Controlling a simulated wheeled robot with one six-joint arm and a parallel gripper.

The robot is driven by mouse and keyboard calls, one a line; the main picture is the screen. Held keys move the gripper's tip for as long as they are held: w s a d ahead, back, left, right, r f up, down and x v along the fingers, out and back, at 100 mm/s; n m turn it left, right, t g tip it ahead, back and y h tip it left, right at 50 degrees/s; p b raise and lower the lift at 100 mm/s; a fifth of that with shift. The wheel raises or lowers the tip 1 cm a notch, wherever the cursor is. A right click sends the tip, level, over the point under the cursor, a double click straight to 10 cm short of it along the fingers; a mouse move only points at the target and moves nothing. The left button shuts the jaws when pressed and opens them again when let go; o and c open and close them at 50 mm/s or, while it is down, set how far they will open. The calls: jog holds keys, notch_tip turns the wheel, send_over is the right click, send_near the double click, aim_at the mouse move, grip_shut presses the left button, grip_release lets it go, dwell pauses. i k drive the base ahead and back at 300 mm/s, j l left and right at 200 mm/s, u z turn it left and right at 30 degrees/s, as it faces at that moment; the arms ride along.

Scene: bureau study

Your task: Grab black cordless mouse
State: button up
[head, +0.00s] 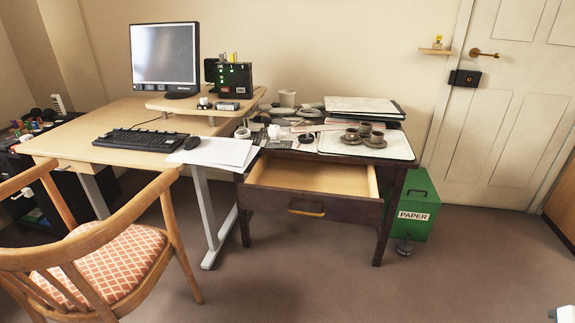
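The black mouse (193,142) lies on the light wooden desk (72,139), near its front right edge. It is just right of the black keyboard (140,140) and at the left edge of some white paper sheets (222,151). I cannot tell whether it rests partly on the paper. No cable shows on it. My gripper is not clearly in view; only a small pale piece shows at the bottom right corner, and I cannot tell what it is.
A wooden chair (110,249) stands before the desk's left part. The dark table's open drawer (310,178) juts forward, right of the mouse. A monitor (165,55) stands behind. A green paper bin (418,203) is at right. Carpet (330,295) at front is clear.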

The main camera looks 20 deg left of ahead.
aim_at(259, 120)
jog(key=i+j, duration=0.2)
jog(key=j, duration=0.2)
jog(key=i+j, duration=0.45)
jog(key=j, duration=0.3)
